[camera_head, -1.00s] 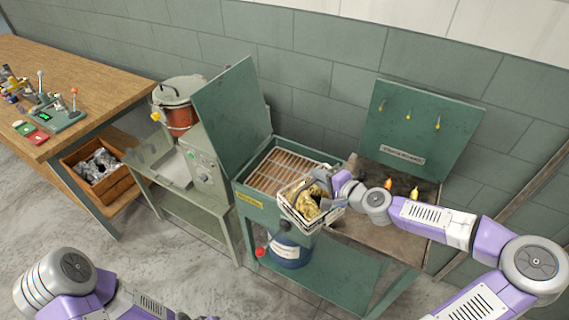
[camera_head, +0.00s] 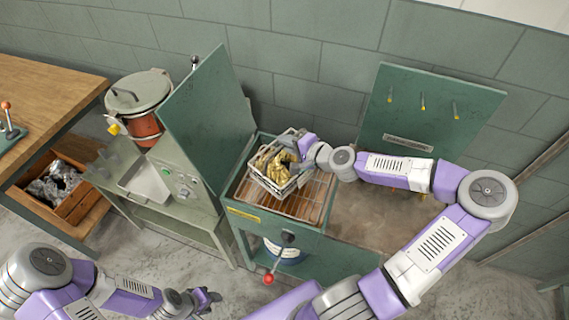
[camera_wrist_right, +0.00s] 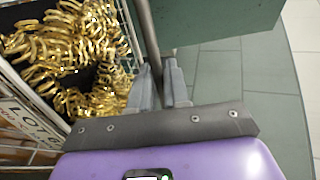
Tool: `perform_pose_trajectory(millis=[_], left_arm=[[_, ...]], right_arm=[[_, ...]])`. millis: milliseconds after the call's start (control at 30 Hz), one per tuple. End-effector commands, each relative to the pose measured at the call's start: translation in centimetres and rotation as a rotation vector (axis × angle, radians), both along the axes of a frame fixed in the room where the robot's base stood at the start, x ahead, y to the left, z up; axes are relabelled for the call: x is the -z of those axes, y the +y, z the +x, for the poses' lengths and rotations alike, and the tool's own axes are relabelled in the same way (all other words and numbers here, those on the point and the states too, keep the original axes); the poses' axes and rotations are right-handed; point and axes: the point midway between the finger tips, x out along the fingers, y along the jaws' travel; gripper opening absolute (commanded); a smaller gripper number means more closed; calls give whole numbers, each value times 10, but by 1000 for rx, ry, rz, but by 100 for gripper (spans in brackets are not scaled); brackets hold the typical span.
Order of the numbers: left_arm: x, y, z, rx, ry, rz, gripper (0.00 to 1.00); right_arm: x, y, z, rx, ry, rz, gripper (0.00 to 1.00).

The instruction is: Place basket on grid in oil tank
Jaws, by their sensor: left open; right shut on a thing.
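The white wire basket (camera_head: 268,184) holds golden coiled springs (camera_head: 272,163). My right gripper (camera_head: 299,158) is shut on its right side, and the basket is over the back left part of the grid (camera_head: 308,200). Whether it touches the grid is hard to tell. The grid has brownish bars inside the open green oil tank (camera_head: 243,214). In the right wrist view, my right gripper's fingers (camera_wrist_right: 162,88) are closed at the edge of the basket (camera_wrist_right: 28,125), which is full of springs. My left gripper (camera_head: 214,297) is open and empty, low in front of the bench.
A second raised green panel (camera_head: 425,115) stands behind the worktop on the right. A red-knobbed lever (camera_head: 269,279) projects at the front.

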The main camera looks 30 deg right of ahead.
Motion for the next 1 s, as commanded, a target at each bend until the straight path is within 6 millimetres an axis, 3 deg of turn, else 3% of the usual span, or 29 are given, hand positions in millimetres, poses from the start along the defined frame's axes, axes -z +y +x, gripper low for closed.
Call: perform_pose_trajectory(millis=[100,333,567,933,967,1000], left_arm=[[9,0,0,0,0,0,43],[13,0,0,0,0,0,43],[23,0,0,0,0,0,43],[23,0,0,0,0,0,43],[24,0,0,0,0,0,43],[23,0,0,0,0,0,43]], right_arm=[[20,1,1,-2,-4,0,0],[35,0,1,-1,-5,-1,0],[64,1,1,-1,-5,0,0],[68,0,1,0,-5,-3,0],[70,0,0,0,-1,-1,17],[69,0,0,0,-1,-1,24]])
